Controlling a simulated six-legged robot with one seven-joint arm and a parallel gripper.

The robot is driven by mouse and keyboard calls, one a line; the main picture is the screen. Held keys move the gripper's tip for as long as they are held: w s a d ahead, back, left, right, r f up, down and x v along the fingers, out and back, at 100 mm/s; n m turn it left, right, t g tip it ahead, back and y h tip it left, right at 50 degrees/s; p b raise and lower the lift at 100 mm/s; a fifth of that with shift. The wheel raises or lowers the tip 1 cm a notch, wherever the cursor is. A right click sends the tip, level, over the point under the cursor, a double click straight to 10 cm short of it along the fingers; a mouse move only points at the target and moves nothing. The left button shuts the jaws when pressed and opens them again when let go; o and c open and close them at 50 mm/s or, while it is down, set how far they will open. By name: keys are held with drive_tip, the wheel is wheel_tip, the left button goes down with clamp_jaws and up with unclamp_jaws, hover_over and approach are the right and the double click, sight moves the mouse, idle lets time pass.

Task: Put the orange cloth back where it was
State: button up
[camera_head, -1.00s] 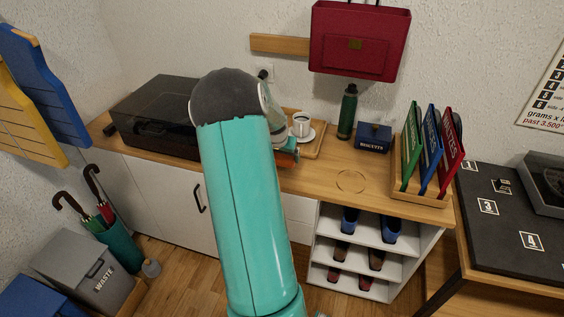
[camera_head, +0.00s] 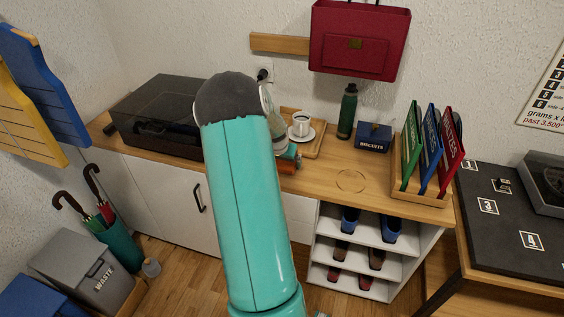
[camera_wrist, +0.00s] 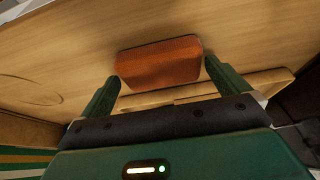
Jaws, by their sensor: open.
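The orange cloth (camera_wrist: 160,62) is a folded, flat block with rounded corners. In the wrist view it lies on the wooden counter top, just beyond and between my fingertips. My gripper (camera_wrist: 161,74) is open, with one green finger on each side of the cloth's near edge and gaps showing at both sides. In the head view a small orange part of the cloth (camera_head: 287,167) shows near the counter's front edge, beside my arm. My arm hides the rest and most of the gripper there.
Behind the cloth, a cup and saucer (camera_head: 301,134) stand on a wooden tray (camera_head: 318,146). A dark-lidded box (camera_head: 155,118) is at left. A green bottle (camera_head: 347,112), a biscuits box (camera_head: 374,137) and a folder rack (camera_head: 424,196) are at right. The ring-marked counter (camera_head: 351,181) is clear.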

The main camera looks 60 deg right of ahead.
drive_tip(key=v, duration=1.1)
drive_tip(key=shift+r, duration=0.35)
drive_tip(key=shift+a, duration=0.1)
drive_tip(key=w+a+r+n+t+y, duration=0.15)
drive_tip(key=w+a+r, duration=0.25)
drive_tip(key=a, duration=0.5)
drive_tip(key=w+a+r+n+t, duration=0.1)
drive_tip(key=w+a+r+n, duration=0.2)
drive_tip(key=a, duration=0.5)
drive_tip(key=w+a+r+n+t+y, duration=0.15)
drive_tip(key=w+a+r, duration=0.25)
drive_tip(key=a, duration=0.5)
drive_tip(key=s+a+r+n, duration=0.1)
drive_tip(key=s+a+n, duration=0.2)
drive_tip(key=a, duration=0.6)
drive_tip(key=s+a+r+n+y, duration=0.1)
drive_tip(key=s+a+r+n, duration=0.1)
drive_tip(key=a, duration=0.6)
drive_tip(key=s+a+r+n, duration=0.1)
drive_tip(key=s+a+n, duration=0.4)
drive_tip(key=a, duration=0.4)
drive_tip(key=shift+s+a+r+t+y, duration=0.25)
drive_tip(key=shift+s+a+t+y, duration=0.05)
drive_tip(key=shift+s+t, duration=0.15)
